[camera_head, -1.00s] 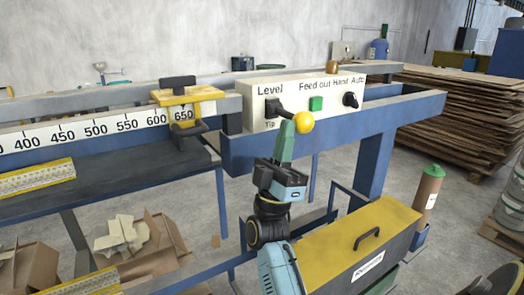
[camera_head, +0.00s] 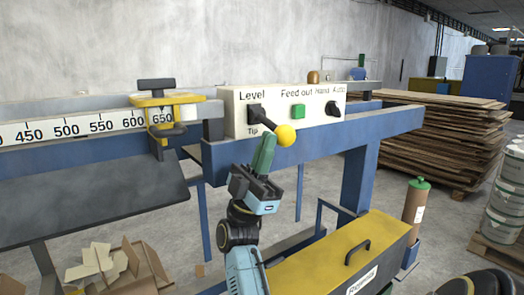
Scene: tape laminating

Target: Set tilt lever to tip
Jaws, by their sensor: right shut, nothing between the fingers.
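The tilt lever (camera_head: 265,119) is a black arm with a yellow ball knob (camera_head: 286,135) on the cream control panel (camera_head: 240,97). Its black base sits between the labels "Level" above and "Tip" below. The lever points down and to the right. My right gripper (camera_head: 265,152) has its green fingers together just below and left of the knob. The fingertips lie close to the lever; I cannot tell whether they touch it. My left gripper is not in view.
The panel also carries a green button (camera_head: 298,111) and a black Hand/Auto switch (camera_head: 333,108). A yellow clamp (camera_head: 165,100) stands on the ruler rail at left. A yellow-lidded box (camera_head: 335,255) is below. Stacked boards (camera_head: 440,135) stand behind at right.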

